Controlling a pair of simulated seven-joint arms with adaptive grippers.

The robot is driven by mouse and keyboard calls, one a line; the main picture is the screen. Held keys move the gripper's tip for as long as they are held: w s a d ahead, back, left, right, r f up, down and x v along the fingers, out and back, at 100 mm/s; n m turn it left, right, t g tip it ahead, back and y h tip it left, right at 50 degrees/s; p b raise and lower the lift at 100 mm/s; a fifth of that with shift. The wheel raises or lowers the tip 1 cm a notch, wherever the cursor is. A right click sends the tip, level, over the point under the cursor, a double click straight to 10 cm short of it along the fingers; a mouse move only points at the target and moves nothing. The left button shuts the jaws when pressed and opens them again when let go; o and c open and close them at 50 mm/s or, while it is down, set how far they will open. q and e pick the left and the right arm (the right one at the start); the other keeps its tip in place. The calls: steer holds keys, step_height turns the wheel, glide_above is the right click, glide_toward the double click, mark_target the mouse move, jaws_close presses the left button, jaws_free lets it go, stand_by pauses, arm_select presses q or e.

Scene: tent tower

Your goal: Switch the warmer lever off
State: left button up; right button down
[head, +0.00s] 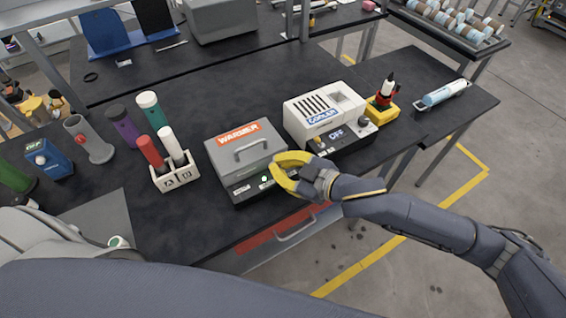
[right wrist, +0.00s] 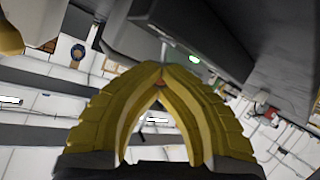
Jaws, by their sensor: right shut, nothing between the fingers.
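The warmer (head: 222,157) is a grey box with an orange WARMER label and a handle on its lid. It stands on the black bench in the head view. A small green light (head: 265,179) shows on its dark front, and a lit green spot (right wrist: 194,58) shows in the right wrist view. My right gripper (head: 278,168) has yellow fingers and is at the warmer's front right corner. In the right wrist view its fingertips (right wrist: 161,72) meet, with nothing between them. I cannot make out the lever clearly; the gripper covers part of the front. My left gripper is not in view.
The white cooler (head: 318,110), labelled OFF, stands close right of the warmer. A cream rack (head: 176,178) with red and white tubes stands to the left. A yellow stand (head: 383,108) is beyond the cooler. Bench space behind the warmer is clear.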

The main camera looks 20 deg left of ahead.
steer(key=shift+s+a+r+n, duration=0.15)
steer(key=shift+a+r+n, duration=0.25)
steer(key=shift+n, duration=0.1)
steer(key=shift+s+h, duration=0.1)
steer(key=shift+h, duration=0.2)
steer(key=c, duration=2.1)
jaws_free()
steer(key=shift+c, duration=0.2)
steer(key=o, duration=0.4)
steer(key=shift+a+f, duration=0.1)
steer(key=shift+f, duration=0.1)
steer(key=o, duration=0.3)
steer(key=shift+f, duration=0.2)
steer(key=shift+o, duration=0.2)
steer(key=v, duration=0.7)
steer(key=shift+s+d+r, duration=0.15)
steer(key=shift+s+d, duration=0.05)
steer(key=shift+d, duration=0.1)
steer(key=shift+w+t, duration=0.1)
steer(key=shift+t, duration=0.2)
